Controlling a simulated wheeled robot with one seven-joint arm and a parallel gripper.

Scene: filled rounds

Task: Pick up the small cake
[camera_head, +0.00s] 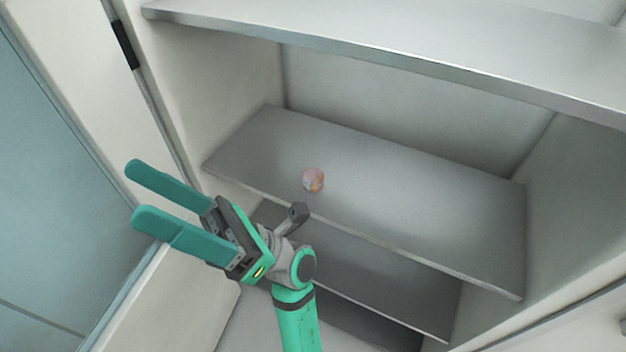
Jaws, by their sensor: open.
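A pale blue panel (60,180) is at far left.

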